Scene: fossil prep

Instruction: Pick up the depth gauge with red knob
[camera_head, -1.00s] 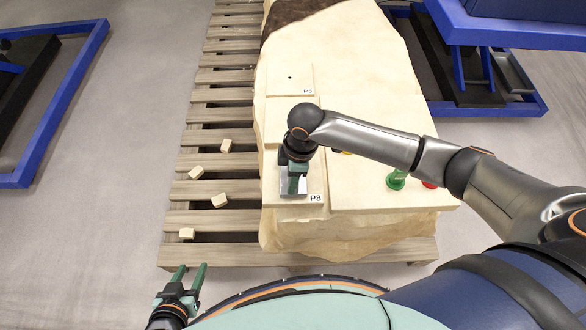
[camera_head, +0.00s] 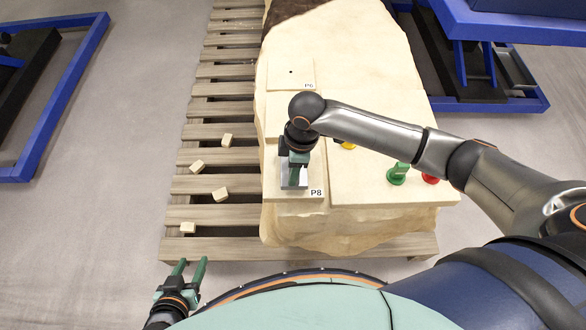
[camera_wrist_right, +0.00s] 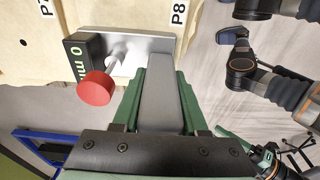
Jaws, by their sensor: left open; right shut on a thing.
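The depth gauge is at the plate marked P8. Whether the base touches the plate is unclear. My left gripper (camera_head: 188,270) is open and empty near the pallet's front edge.
Green (camera_head: 398,173), red (camera_head: 430,178) and yellow (camera_head: 347,145) knobs stand on the pale block (camera_head: 370,195), partly under my right arm. A P6 plate (camera_head: 290,73) lies farther back. Several small wooden blocks (camera_head: 220,194) lie on the pallet slats (camera_head: 205,213) at left.

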